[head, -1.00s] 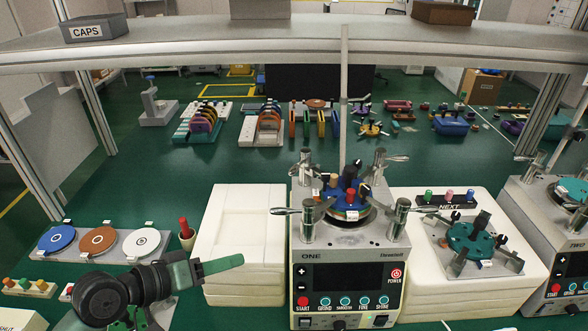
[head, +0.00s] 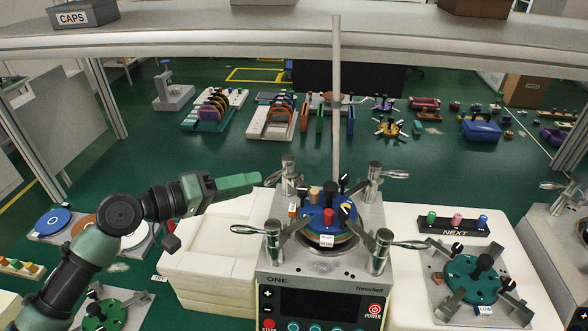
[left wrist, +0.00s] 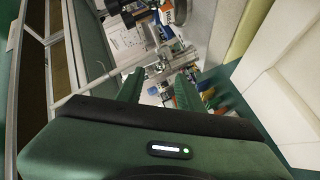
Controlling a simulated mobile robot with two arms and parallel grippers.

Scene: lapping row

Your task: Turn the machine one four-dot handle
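Machine one (head: 325,262) stands in front of me, with the label ONE on its front. Silver posts with lever handles stand around its top: a back left handle (head: 263,162), a back right handle (head: 396,174), a front left handle (head: 250,228) and a front right handle (head: 411,245). Dots on them are too small to make out. My right gripper is out of view.
A dark blue plate (head: 318,217) with coloured knobs sits on the machine. A fixture with a teal disc (head: 470,270) stands at right.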

